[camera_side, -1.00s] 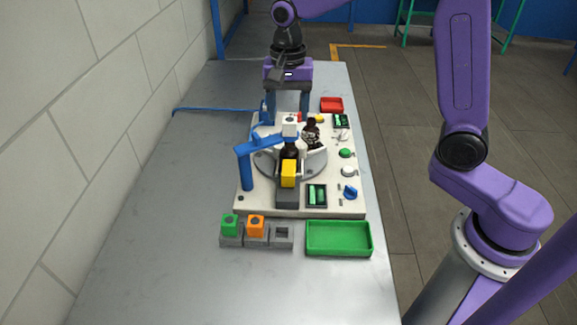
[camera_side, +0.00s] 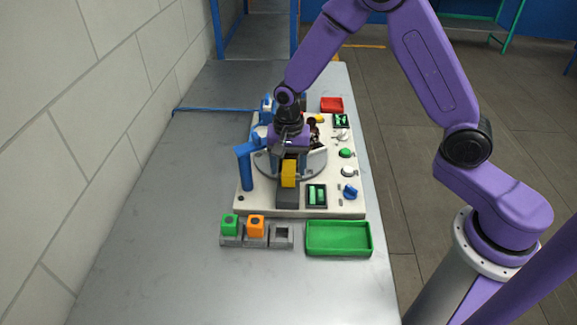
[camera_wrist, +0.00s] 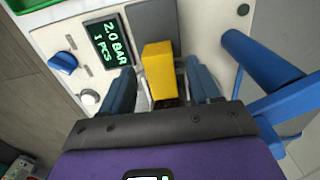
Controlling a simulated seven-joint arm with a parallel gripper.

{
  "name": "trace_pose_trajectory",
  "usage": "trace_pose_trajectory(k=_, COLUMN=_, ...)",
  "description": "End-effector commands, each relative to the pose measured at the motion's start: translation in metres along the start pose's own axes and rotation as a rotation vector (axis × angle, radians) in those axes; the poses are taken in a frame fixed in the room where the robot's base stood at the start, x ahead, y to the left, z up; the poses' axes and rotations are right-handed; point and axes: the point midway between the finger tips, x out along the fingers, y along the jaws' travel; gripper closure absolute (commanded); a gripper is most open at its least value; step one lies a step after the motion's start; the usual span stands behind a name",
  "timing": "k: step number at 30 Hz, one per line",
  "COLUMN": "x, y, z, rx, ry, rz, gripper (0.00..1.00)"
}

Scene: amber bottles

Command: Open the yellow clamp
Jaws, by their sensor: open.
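The yellow clamp (camera_side: 288,173) is an upright block on a dark grey base at the front of the white station. In the wrist view the yellow clamp (camera_wrist: 158,70) stands between the two blue-grey fingers. My gripper (camera_wrist: 160,75) is open, with a finger on each side of the clamp; a narrow gap shows on the right, and contact on the left is hard to tell. In the side view my gripper (camera_side: 289,160) hangs from above and hides what is behind the clamp.
A blue post with an arm (camera_side: 245,168) stands close left of the clamp. A lit display (camera_side: 317,194), a blue knob (camera_side: 350,192) and buttons lie to the right. In front are a green tray (camera_side: 338,238) and blocks in grey holders (camera_side: 257,238).

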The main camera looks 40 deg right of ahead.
Motion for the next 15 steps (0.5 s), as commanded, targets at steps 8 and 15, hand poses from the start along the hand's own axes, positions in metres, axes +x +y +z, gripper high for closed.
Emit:
trace_pose_trajectory(k=8, x=0.0087, y=-0.0002, z=0.0001, rx=0.000, ry=0.000, rz=-0.001, gripper=0.38)
trace_pose_trajectory(k=15, x=0.0084, y=-0.0001, z=0.0001, rx=0.000, ry=0.000, rz=-0.001, gripper=0.61)
